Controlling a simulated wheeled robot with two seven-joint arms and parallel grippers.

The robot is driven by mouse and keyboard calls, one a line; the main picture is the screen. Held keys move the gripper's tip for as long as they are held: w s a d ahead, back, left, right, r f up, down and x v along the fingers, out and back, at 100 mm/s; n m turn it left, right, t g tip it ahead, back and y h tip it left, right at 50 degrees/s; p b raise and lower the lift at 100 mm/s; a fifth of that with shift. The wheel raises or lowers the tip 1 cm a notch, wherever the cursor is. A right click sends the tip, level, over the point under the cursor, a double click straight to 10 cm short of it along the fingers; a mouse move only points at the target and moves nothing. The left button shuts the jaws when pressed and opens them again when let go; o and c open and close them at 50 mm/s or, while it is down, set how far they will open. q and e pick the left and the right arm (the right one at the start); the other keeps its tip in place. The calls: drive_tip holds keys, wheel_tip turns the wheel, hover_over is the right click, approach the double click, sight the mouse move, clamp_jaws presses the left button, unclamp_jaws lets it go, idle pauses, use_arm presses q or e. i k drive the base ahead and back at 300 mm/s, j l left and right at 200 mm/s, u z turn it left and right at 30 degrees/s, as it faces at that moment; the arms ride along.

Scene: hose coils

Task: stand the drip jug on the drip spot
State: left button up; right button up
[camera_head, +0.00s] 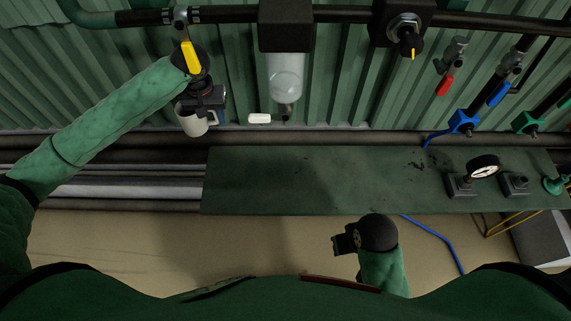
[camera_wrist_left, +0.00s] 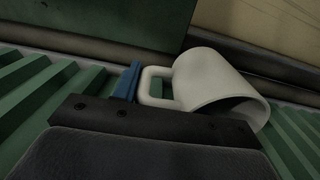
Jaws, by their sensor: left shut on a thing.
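The drip jug, a cream-white mug-like vessel (camera_head: 194,122), hangs at my left gripper (camera_head: 211,107), beside the corrugated wall and left of the bench. The left wrist view shows the jug (camera_wrist_left: 215,78) tilted in the picture, its handle (camera_wrist_left: 153,84) beside the blue jaw part (camera_wrist_left: 128,82). My left gripper is shut on the jug, at its handle side. My right gripper (camera_head: 342,242) is low in front of the bench, with no object visible in it; its jaw gap is not clear. I cannot make out a marked drip spot; dark specks lie on the bench.
A green bench top (camera_head: 310,180) is largely clear on its left and middle. A clear bowl (camera_head: 286,75) hangs from a black block above it, near a small white piece (camera_head: 260,118). A gauge (camera_head: 484,168), valves and a blue hose (camera_head: 440,239) are at the right.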

sight(291, 172)
drive_tip(key=k, duration=0.45)
drive_tip(key=i, duration=0.45)
drive_tip(key=k, duration=0.45)
drive_tip(key=k+l+z, duration=0.2)
drive_tip(key=l+z, duration=0.15)
drive_tip(key=l, duration=0.15)
drive_tip(key=k+l+z, duration=0.1)
drive_tip(key=l+z, duration=0.25)
drive_tip(key=l, duration=0.2)
drive_tip(key=l+z, duration=0.35)
drive_tip(key=l, duration=0.2)
drive_tip(key=k, duration=0.05)
